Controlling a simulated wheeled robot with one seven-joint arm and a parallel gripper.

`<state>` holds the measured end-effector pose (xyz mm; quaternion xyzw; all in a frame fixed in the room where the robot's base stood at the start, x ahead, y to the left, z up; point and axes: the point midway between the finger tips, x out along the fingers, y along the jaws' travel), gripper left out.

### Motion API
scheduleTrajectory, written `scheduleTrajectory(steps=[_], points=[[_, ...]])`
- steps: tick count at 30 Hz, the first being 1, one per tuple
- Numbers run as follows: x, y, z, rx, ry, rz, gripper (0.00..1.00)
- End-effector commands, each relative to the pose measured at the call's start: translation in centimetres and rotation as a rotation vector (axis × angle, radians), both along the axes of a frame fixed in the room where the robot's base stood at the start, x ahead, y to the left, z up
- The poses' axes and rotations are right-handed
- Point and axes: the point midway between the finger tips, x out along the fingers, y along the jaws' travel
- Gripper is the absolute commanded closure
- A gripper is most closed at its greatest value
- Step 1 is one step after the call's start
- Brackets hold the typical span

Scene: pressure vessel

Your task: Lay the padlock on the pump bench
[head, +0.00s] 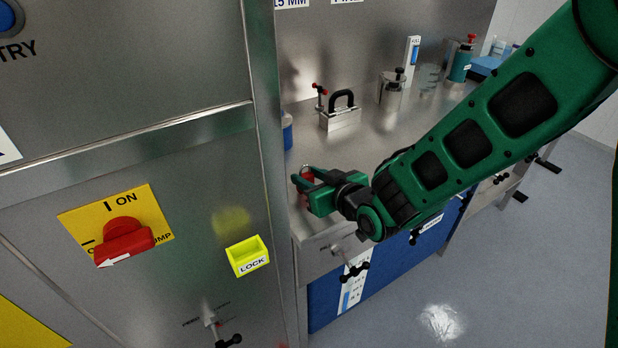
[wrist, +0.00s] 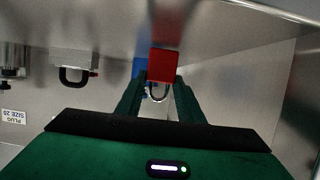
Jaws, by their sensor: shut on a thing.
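The red padlock (wrist: 164,66) is between the two fingertips of my gripper (wrist: 162,82) in the wrist view, its metal shackle pointing back toward the palm. In the head view my gripper (head: 305,184) is over the near left end of the steel pump bench (head: 360,152), shut on the padlock. Only a bit of the padlock's red (head: 307,174) shows there, the rest hidden by the fingers. Whether the padlock touches the bench top or is just above it, I cannot tell.
A metal block with a black handle (head: 342,112) stands farther back on the bench, with a metal canister (head: 390,90) beyond. A steel cabinet with a red switch (head: 124,240) and a yellow lock box (head: 247,256) is close on the left. Bench surface around my gripper looks clear.

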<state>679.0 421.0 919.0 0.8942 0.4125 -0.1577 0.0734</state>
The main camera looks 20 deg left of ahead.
Motion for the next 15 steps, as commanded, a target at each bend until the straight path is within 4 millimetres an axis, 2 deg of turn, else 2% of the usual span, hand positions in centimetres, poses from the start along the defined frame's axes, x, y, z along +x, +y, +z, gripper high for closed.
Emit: scheduleTrajectory(steps=[12, 13, 15], points=[[0.01, -0.01, -0.50, -0.001, 0.001, 0.000, 0.91], [-0.01, -0.01, -0.45, -0.001, 0.001, 0.000, 0.59], [-0.01, -0.01, -0.44, 0.000, 0.000, 0.000, 0.47]])
